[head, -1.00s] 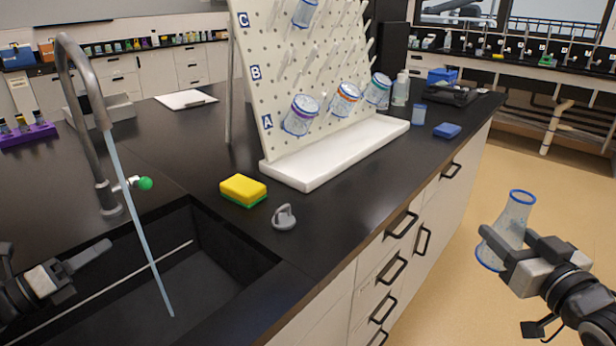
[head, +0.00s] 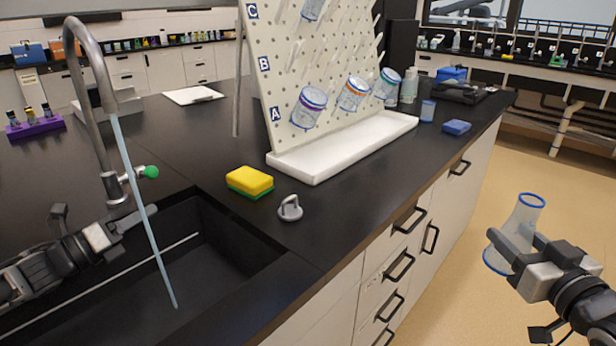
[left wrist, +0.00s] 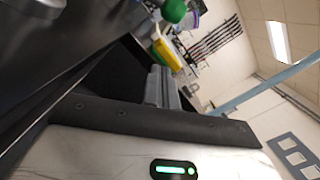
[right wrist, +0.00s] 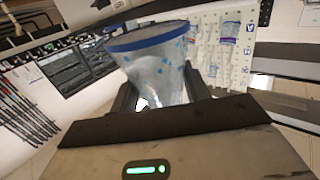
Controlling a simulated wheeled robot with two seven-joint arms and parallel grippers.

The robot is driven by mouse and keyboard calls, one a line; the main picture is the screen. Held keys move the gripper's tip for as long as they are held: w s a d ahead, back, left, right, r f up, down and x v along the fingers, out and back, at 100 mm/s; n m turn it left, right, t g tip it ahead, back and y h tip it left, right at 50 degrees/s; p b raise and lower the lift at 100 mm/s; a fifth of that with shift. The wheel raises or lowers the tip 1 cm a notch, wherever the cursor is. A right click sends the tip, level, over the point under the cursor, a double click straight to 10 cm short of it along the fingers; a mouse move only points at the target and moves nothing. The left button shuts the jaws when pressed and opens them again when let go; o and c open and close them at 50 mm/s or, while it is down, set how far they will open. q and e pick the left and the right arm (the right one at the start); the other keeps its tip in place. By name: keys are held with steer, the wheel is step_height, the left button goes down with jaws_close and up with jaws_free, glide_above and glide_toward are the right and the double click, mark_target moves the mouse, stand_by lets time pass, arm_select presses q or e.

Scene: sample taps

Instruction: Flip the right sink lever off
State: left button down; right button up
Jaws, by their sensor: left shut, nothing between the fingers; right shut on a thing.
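The grey gooseneck faucet (head: 88,80) stands behind the black sink (head: 225,250), and a stream of water (head: 140,210) runs from its spout. The lever with a green knob (head: 150,172) sticks out to the right of the faucet base; the green knob also shows at the top of the left wrist view (left wrist: 173,10). My left gripper (head: 138,220) is shut and empty over the sink, below the lever and apart from it. My right gripper (head: 512,254) is shut on a clear flask with blue rims (head: 522,225), held over the floor; the flask fills the middle of the right wrist view (right wrist: 160,75).
A yellow-green sponge (head: 249,181) and a small grey fixture (head: 290,208) sit right of the sink. A pegboard rack (head: 300,60) with flasks stands in a white tray (head: 345,148). A purple vial rack (head: 35,127) is at the left. Bare counter lies between.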

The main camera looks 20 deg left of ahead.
mark_target(146, 173)
steer(key=shift+f, duration=0.15)
arm_select(q)
steer(key=w+r, duration=0.1)
steer(key=w+a+r, duration=0.1)
steer(key=w+r, duration=0.1)
steer(key=shift+a+r, duration=0.1)
steer(key=shift+a, duration=0.05)
stand_by(0.3)
steer(key=shift+r+n+p, duration=0.4)
steer(key=shift+n+p, duration=0.1)
steer(key=shift+p, duration=0.1)
arm_select(e)
steer(key=shift+r, duration=0.6)
